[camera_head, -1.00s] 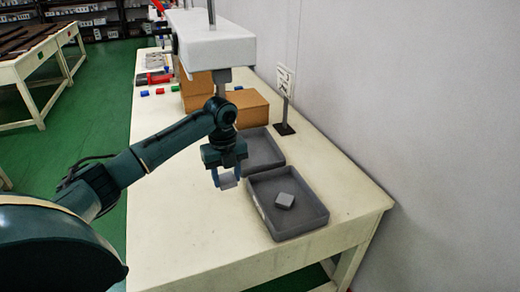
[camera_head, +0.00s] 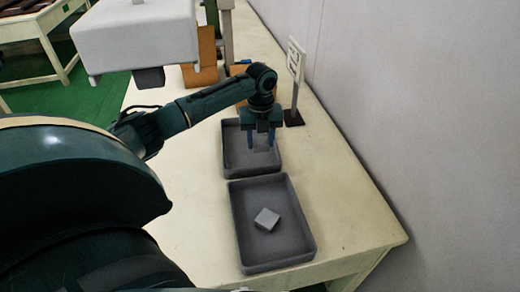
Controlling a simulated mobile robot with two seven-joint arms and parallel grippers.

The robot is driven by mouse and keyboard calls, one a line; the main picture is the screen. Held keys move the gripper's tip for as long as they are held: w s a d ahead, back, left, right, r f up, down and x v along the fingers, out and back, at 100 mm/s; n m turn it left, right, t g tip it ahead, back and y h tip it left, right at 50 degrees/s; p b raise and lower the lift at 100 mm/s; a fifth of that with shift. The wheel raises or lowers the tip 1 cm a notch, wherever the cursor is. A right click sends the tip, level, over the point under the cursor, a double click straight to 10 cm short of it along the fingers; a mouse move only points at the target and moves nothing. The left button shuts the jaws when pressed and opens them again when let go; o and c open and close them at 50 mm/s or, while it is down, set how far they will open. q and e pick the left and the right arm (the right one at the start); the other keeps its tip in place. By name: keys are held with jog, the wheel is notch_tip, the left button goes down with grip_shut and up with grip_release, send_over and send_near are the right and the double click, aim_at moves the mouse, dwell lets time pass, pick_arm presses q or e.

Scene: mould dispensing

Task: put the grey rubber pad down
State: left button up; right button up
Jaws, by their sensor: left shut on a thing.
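My left gripper (camera_head: 262,146) is over the far grey tray (camera_head: 237,172). It is shut on a grey rubber pad (camera_head: 262,141), a small piece between its blue-grey fingers that is hard to make out against the tray. I cannot tell whether the pad touches the tray floor. A second grey pad (camera_head: 267,219) lies flat in the near grey tray (camera_head: 242,240), apart from the gripper. My right gripper is not in view.
The cream table (camera_head: 190,207) is bare left of the trays. A small stand with a white sign (camera_head: 295,62) rises behind and right of the far tray. Cardboard boxes (camera_head: 207,48) and a white machine head (camera_head: 135,35) stand farther back. A wall runs along the right.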

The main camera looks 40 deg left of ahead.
aim_at(261, 162)
pick_arm(q)
jog(key=shift+f, duration=2.9)
jog(key=shift+f, duration=0.15)
jog(key=o, duration=0.7)
notch_tip(261, 162, up, 12)
jog(key=shift+r, duration=0.2)
